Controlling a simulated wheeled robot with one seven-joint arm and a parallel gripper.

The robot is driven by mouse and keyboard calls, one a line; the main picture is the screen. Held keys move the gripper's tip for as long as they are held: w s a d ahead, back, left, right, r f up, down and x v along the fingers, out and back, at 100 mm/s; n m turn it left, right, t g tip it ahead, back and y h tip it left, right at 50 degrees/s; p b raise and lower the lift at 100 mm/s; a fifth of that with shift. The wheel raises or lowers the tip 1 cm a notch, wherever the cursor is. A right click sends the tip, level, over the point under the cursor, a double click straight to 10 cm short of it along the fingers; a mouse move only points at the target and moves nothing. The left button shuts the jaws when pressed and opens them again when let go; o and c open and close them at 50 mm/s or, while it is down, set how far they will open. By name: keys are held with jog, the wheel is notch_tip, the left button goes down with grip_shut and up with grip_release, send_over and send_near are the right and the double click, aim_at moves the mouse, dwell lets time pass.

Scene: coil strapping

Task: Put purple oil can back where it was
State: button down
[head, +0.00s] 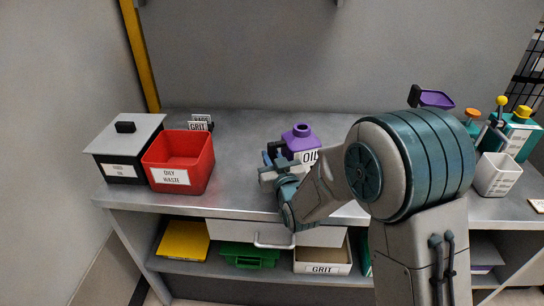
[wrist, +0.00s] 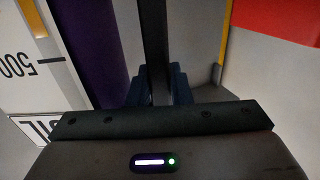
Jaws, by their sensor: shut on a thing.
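The purple oil can (head: 302,138), with a white OIL label, is upright over the middle of the bench, just left of my arm. My arm covers its lower part, so I cannot tell whether it touches the bench top. My gripper (head: 273,163) is at the can's left side. In the wrist view my gripper (wrist: 159,88) has its blue fingers shut on a dark upright bar, which looks like the can's handle (wrist: 154,40). The can's purple side and white labels, marked 500 and OIL, fill the left of that view.
A red OILY WASTE bin (head: 203,152) and a black lidded box (head: 122,168) stand at bench left. Clear bench (head: 236,165) lies between the red bin and my gripper.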

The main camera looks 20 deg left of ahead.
jog(key=shift+f+b, duration=0.1)
jog(key=shift+b, duration=0.25)
jog(key=c, duration=1.3)
grip_release()
jog(key=shift+r+p, duration=0.25)
jog(key=shift+p, duration=0.2)
jog(key=b+v, duration=0.2)
jog(key=v, duration=1)
jog(key=shift+f+b, duration=0.1)
jog(key=shift+b, duration=0.2)
